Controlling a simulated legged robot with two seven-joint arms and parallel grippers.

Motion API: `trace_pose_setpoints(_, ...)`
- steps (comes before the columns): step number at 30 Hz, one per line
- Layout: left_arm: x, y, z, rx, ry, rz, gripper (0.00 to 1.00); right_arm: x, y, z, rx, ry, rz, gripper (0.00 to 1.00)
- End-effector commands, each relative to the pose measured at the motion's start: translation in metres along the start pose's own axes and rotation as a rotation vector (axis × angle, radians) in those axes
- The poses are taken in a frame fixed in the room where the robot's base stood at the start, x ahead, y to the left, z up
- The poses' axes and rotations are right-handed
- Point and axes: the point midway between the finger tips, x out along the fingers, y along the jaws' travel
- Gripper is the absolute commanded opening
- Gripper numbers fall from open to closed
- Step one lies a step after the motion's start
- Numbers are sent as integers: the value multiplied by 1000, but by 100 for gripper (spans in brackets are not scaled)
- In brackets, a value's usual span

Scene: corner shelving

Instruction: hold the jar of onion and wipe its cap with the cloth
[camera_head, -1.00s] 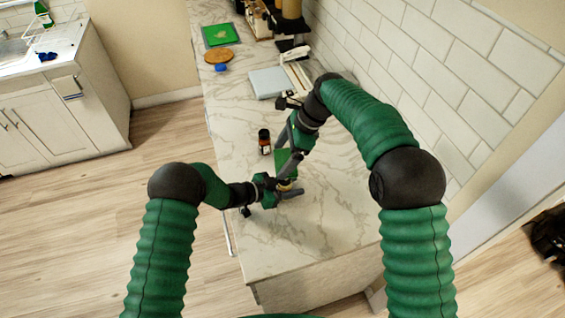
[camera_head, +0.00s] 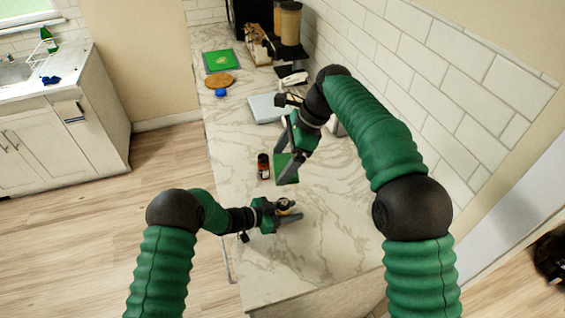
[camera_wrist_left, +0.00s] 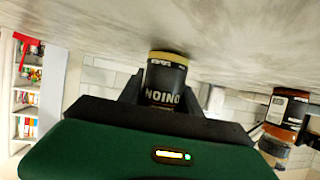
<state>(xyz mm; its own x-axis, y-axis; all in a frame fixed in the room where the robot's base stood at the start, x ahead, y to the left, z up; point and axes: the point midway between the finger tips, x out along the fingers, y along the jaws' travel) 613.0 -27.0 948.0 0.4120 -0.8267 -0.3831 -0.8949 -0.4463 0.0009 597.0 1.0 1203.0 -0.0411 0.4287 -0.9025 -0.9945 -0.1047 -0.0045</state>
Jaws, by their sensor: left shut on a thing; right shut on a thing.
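The onion jar (camera_head: 284,205) is between the fingers of my left gripper (camera_head: 287,213), which is shut on it just above the counter. In the left wrist view, which is upside down, the jar (camera_wrist_left: 165,84) shows a dark label with ONION and a tan band at its base. Its cap end is hidden there by my gripper. My right gripper (camera_head: 283,158) is shut on the green cloth (camera_head: 288,170), which hangs from its fingers. The cloth is apart from the jar, beyond it toward the back of the counter.
A green board (camera_head: 220,61), round wooden board (camera_head: 219,80), and blue item (camera_head: 220,92) lie farther back. The front marble counter (camera_head: 330,255) is clear.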

Motion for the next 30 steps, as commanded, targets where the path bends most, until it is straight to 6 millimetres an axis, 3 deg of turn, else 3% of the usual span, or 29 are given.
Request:
trace_pose_setpoints(5,0,0,0,0,0,0,0,0,0,0,0,0,0,35)
trace_pose_setpoints(6,0,0,0,0,0,0,45,0,0,0,0,0,0,35)
trace_pose_setpoints(11,0,0,0,0,0,0,66,0,0,0,0,0,0,35)
trace_pose_setpoints(22,-7,0,0,0,-1,-1,66,0,0,0,0,0,0,35)
trace_pose_setpoints(26,-32,-2,0,-1,-1,-4,66,0,0,0,0,0,0,35)
trace_pose_setpoints(30,-70,-2,0,-2,0,-4,66,0,0,0,0,0,0,35)
